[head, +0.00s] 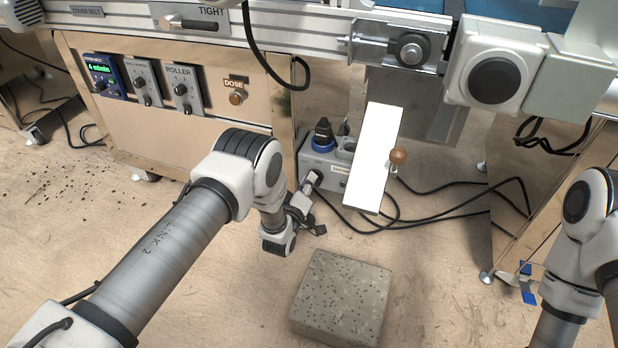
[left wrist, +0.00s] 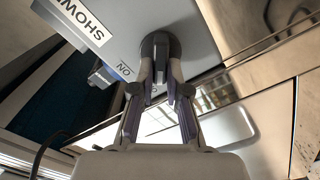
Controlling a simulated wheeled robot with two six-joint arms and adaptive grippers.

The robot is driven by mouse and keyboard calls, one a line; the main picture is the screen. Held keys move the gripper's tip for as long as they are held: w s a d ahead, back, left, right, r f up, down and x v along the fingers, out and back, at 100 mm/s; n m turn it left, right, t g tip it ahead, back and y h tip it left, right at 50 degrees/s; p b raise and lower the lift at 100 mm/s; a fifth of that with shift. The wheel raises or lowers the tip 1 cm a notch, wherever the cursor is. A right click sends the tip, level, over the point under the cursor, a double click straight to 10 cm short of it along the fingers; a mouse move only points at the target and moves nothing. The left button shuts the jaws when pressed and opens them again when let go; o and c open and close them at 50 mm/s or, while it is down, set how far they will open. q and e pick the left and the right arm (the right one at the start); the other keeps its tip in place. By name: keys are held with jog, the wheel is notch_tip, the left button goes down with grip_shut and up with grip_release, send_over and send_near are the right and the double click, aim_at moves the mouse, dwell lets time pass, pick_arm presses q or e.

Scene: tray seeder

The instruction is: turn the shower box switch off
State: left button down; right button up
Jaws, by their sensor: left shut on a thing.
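The shower box (left wrist: 200,28) is a grey box with a white label starting "SHOW" and an "ON" mark in the left wrist view. In the head view a grey box (head: 309,164) with plugs in its top stands on the floor beside the cabinet. A dark rounded switch knob (left wrist: 161,46) sticks out from the box. My left gripper (left wrist: 161,75) has its fingers on both sides of the knob and is shut on it. In the head view my left gripper (head: 313,181) is at the box's front left. My right gripper is out of view.
A white panel (head: 373,160) with a brown knob (head: 398,157) stands right of the gripper, partly hiding the box. A concrete block (head: 341,297) lies on the floor in front. Black cables (head: 440,212) run across the floor. A control cabinet (head: 180,125) stands left.

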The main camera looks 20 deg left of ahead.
pick_arm(q)
jog(key=shift+n, duration=0.7)
jog(key=shift+f, duration=0.15)
jog(key=c, duration=1.2)
grip_release()
jog(key=shift+o, duration=0.2)
jog(key=s, duration=1.2)
jog(key=shift+a, duration=0.25)
